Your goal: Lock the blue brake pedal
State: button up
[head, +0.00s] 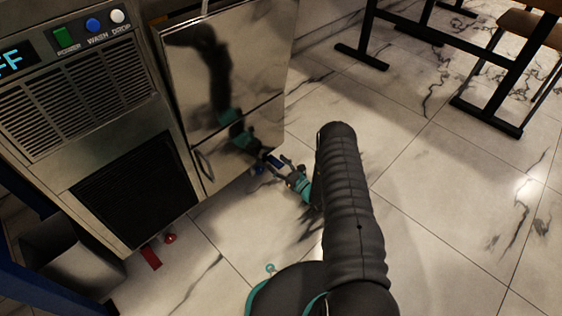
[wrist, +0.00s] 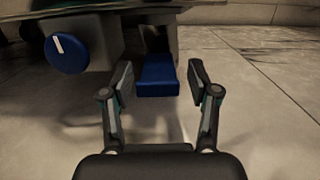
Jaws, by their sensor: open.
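The blue brake pedal (wrist: 158,76) is a flat blue plate sticking out from under a steel cabinet, on a dark bracket. In the head view it shows small (head: 275,162) at the cabinet's lower front edge. My gripper (wrist: 160,83) is open, with one finger on each side of the pedal's front end. Gaps show between fingers and pedal, and I see no contact. Left of the pedal in the wrist view is a round blue knob (wrist: 67,54) with a white mark, nearly upright and slightly tilted. My gripper (head: 284,166) is low by the cabinet in the head view.
A red pedal (head: 151,258) and red knob (head: 170,238) sit under the left machine (head: 85,110). A grey bin (head: 70,260) stands left of them. The steel cabinet (head: 228,80) rises above my gripper. Marble floor (head: 440,220) is clear to the right; table legs (head: 490,100) stand behind.

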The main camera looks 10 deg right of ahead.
jog(key=v, duration=0.6)
dwell(0.4)
